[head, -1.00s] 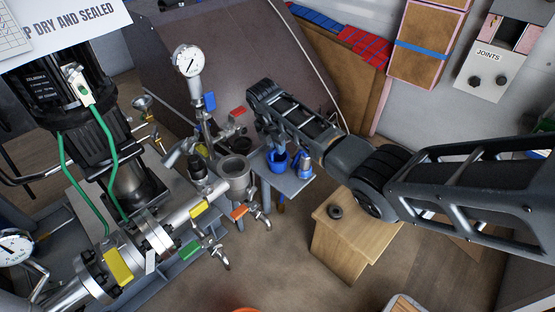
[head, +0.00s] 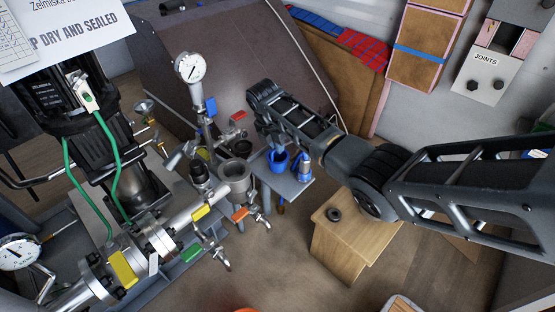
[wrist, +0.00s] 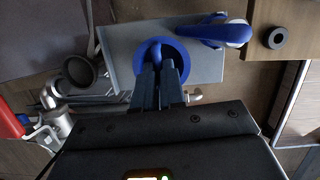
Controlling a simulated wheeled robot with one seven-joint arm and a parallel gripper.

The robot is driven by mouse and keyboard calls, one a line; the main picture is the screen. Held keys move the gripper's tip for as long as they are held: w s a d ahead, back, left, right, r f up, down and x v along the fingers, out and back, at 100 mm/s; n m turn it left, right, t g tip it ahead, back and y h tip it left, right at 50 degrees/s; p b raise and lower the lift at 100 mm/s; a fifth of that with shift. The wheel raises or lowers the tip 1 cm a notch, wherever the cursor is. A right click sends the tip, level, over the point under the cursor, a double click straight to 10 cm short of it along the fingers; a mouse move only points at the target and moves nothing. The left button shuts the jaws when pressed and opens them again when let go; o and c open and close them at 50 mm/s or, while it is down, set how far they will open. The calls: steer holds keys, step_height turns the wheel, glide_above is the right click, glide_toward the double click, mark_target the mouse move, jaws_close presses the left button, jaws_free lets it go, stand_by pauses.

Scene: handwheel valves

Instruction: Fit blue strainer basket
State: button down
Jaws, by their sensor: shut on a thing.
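The blue strainer basket (head: 279,162) is a round blue cup at the small grey shelf (head: 299,188). In the wrist view the basket (wrist: 181,52) shows as a blue ring with a raised blue handle (wrist: 155,48). My gripper (wrist: 158,72) is over the basket, its two dark fingers shut on the handle. I cannot tell whether the basket rests on the shelf or hangs just above it. The open grey strainer pot (head: 234,170) stands left of the shelf on the pipework; it also shows in the wrist view (wrist: 80,72).
A pressure gauge (head: 190,67) and valves with coloured tags rise behind and beside the pot. A wooden cabinet (head: 345,240) with a dark ring (head: 334,214) on top stands to the right.

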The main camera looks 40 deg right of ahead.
steer(key=shift+d+p+v, duration=0.25)
steer(key=shift+p+v, duration=0.8)
steer(key=shift+p, duration=0.1)
steer(key=shift+d+p+v, duration=0.25)
steer(key=shift+p+v, duration=0.85)
